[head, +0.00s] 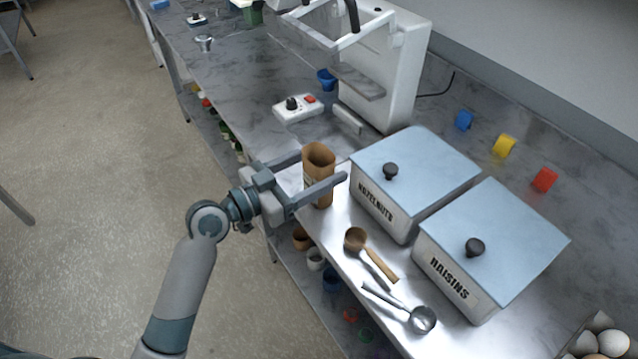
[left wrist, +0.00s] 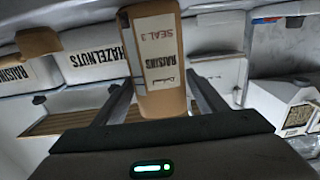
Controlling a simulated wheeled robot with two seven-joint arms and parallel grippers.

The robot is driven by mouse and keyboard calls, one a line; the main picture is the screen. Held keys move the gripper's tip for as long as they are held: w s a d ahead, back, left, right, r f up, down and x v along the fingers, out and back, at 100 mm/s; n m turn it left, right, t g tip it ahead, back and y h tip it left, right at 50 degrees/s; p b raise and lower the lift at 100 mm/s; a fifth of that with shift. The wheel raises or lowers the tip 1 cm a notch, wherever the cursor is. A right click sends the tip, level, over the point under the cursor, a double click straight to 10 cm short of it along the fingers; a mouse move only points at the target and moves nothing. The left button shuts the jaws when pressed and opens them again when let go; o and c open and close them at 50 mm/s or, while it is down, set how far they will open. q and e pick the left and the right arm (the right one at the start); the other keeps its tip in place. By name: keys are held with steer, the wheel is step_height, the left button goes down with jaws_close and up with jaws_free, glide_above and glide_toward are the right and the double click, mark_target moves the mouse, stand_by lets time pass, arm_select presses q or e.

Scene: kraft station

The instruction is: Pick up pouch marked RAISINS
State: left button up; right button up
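The brown pouch (head: 318,160) stands upright near the front edge of the bench, left of the two tins. In the left wrist view the pouch (left wrist: 160,90) carries a white label reading RAISINS and SEAL. My left gripper (head: 322,168) has its fingers on either side of the pouch, one in front and one partly hidden behind it. In the left wrist view a gap shows beside the pouch low between the fingers (left wrist: 160,80), so the gripper looks open around it. Contact at the fingertips cannot be told. My right gripper is out of view.
The HAZELNUTS tin (head: 420,170) and RAISINS tin (head: 490,245), both lidded, stand close on the right. A wooden scoop (head: 357,240) and a metal scoop (head: 422,319) lie in front. A control box (head: 298,108) and white machine (head: 400,70) stand behind. Eggs (head: 612,342) sit lower right.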

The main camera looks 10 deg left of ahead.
mark_target(320, 155)
arm_select(q)
steer(key=c, duration=1)
steer(key=shift+c, duration=0.3)
steer(key=shift+r, duration=0.55)
step_height(320, 155, up, 3)
steer(key=shift+s+d+r, duration=0.15)
steer(key=shift+r, duration=0.05)
steer(key=s+d+r+p, duration=0.2)
steer(key=s+d+r, duration=0.4)
steer(key=s+d, duration=0.2)
steer(key=shift+r+p, duration=0.25)
steer(key=shift+p, duration=0.15)
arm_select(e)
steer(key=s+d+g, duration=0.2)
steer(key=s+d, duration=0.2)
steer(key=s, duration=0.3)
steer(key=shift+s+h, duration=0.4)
arm_select(q)
steer(key=shift+w, duration=0.1)
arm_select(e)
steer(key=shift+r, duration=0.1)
